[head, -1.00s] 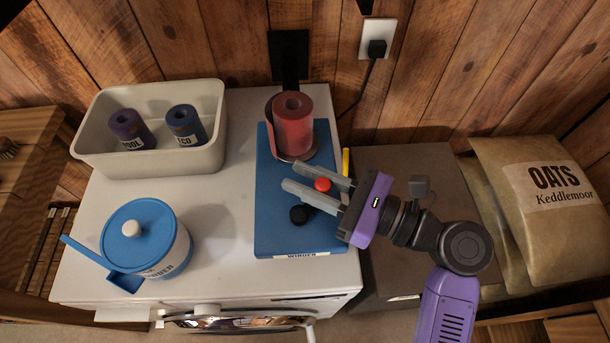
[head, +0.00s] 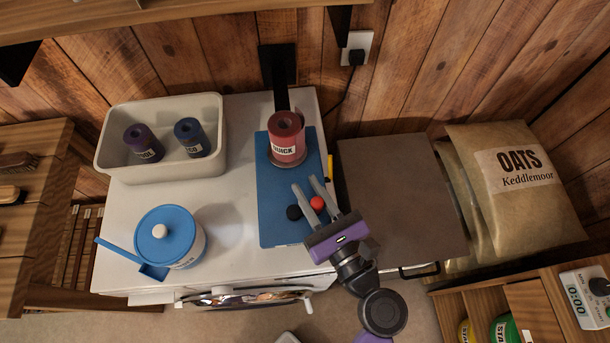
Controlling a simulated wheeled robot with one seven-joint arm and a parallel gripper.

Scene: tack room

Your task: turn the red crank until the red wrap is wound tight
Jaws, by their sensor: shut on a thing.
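The red wrap (head: 286,138), a roll labelled QUICK, stands upright on a round plate at the far end of the blue winder (head: 281,234). The crank's red knob (head: 317,203) sits between my gripper's (head: 317,195) two grey fingers, which are shut on it. A black knob (head: 294,212) is just left of the fingers on the winder. The crank arm under the red knob is mostly hidden by my fingers. How tightly the wrap is wound cannot be told.
A pale bin (head: 107,155) holds a purple roll (head: 143,145) and a blue roll (head: 190,137). A blue-lidded pot (head: 168,238) stands front left on the white top. A brown box (head: 398,194) and oats bags (head: 520,188) are right. A wooden shelf overhangs the back wall.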

